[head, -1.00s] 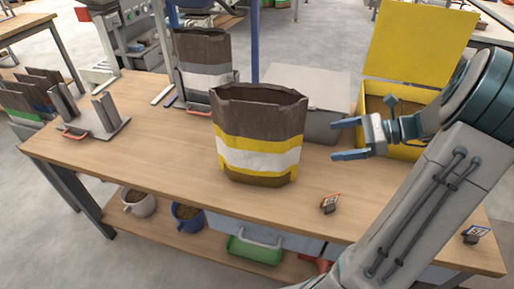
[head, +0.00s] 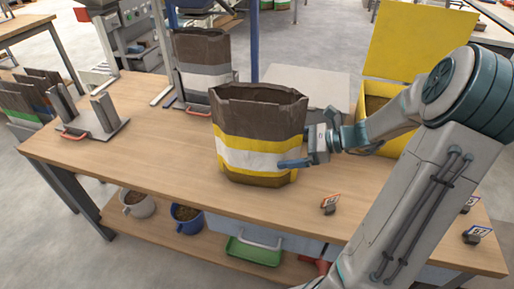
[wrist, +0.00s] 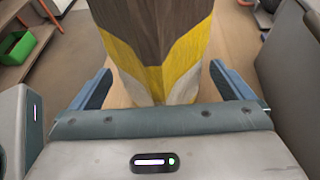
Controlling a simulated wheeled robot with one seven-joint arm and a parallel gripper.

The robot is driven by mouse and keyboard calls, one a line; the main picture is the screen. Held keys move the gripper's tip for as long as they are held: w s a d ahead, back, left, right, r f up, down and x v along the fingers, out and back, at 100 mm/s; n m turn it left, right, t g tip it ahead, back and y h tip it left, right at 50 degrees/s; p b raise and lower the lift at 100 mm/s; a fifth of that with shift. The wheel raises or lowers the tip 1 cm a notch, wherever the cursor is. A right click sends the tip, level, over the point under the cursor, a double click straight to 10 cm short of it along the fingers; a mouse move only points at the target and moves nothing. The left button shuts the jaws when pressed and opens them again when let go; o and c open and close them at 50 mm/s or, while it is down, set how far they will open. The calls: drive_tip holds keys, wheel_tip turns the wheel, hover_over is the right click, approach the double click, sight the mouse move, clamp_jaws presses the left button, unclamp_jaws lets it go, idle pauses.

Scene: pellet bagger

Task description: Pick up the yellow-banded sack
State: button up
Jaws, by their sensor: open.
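The yellow-banded sack (head: 258,135) stands upright and open-topped on the wooden workbench in the head view. It is brown with yellow and white bands. My gripper (head: 290,150) is at the sack's right side, with one blue finger showing in front of the sack's lower right and the other finger largely hidden behind it. In the wrist view the sack (wrist: 155,50) rises between the two spread blue fingers of my gripper (wrist: 160,88). A gap shows on each side, and the jaws are open.
A grey-banded brown sack (head: 203,65) stands behind on the workbench (head: 160,160). A metal holder with a red handle (head: 90,120) is at the left. A yellow open-lidded box (head: 415,45) and a grey box (head: 310,85) are behind. Small tag stands (head: 329,203) sit near the front edge.

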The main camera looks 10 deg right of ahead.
drive_tip(key=shift+a, duration=0.15)
drive_tip(key=shift+w, duration=0.1)
drive_tip(key=c, duration=1.2)
